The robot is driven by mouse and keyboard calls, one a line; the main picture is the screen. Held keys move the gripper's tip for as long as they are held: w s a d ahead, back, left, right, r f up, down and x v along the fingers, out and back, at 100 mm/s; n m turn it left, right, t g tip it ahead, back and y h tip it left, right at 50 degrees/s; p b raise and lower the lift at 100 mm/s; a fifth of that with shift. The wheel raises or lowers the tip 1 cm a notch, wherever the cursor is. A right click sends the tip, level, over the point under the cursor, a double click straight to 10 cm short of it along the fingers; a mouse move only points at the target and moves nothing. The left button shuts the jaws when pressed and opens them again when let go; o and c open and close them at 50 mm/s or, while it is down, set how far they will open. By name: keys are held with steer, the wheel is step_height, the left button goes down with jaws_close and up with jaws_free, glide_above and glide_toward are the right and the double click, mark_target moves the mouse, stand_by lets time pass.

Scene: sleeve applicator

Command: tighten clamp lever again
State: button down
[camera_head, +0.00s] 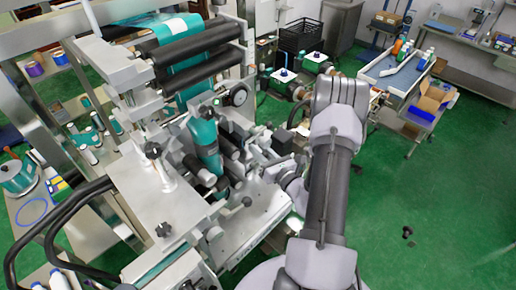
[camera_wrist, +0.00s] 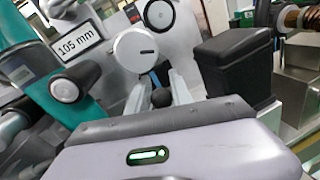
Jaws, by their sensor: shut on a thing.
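My gripper (camera_wrist: 160,87) shows in the wrist view, its two pale fingers reaching up from the body. They are closed around a small dark ball knob (camera_wrist: 161,98), which appears to be the end of the clamp lever. The rest of the lever is mostly hidden by the fingers and gripper body. A white round hub with a dark slot (camera_wrist: 135,49) sits just beyond the fingertips. In the head view my gripper reaches toward the machine's lower right side, beside a black box (camera_head: 283,142); its fingertips and the lever are too small to make out.
The black box (camera_wrist: 234,68) stands close to the right of my fingers. Teal film runs over black rollers (camera_head: 195,45). Green floor (camera_head: 440,190) is open at the right.

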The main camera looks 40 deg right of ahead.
steer(key=shift+d+f+m, duration=0.15)
steer(key=shift+f+m, duration=0.15)
steer(key=shift+m, duration=0.2)
steer(key=c, duration=1.2)
jaws_free()
steer(key=s+a+b, duration=0.2)
steer(key=s+b, duration=0.2)
steer(key=s, duration=1.3)
steer(key=shift+s+r, duration=0.15)
steer(key=shift+r, duration=0.3)
steer(key=shift+d, duration=0.1)
steer(key=shift+c, duration=0.2)
